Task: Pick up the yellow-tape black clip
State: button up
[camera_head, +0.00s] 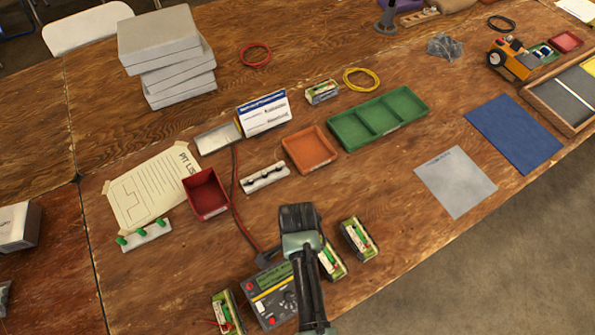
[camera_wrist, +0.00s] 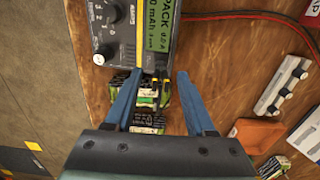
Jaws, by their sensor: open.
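In the wrist view, my gripper (camera_wrist: 160,74) is open, its two blue fingers apart with nothing held between them. Small black pieces with yellow marks, seemingly the yellow-tape black clip (camera_wrist: 155,84), show between the fingers by the charger's edge. They are too small to make out fully. The charger (camera_wrist: 130,30), with knobs and a green screen, lies just beyond the fingertips; it also shows in the head view (camera_head: 272,294). Green-and-white battery packs (camera_wrist: 147,98) lie between the fingers. In the head view my gripper (camera_head: 300,238) is over the table beside the charger, its fingertips hard to see.
A battery pack (camera_head: 358,239) stands right of my gripper and another (camera_head: 226,312) left of the charger. A red cable (camera_head: 237,205) runs behind the charger. A red bin (camera_head: 205,193), an orange tray (camera_head: 309,149) and a white rack (camera_head: 264,179) stand farther back.

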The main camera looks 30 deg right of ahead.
jog(key=shift+f, duration=0.6)
grip_shut()
jog(key=shift+r, duration=0.15)
notch_tip(320, 180, up, 10)
jog(key=shift+f, duration=0.1)
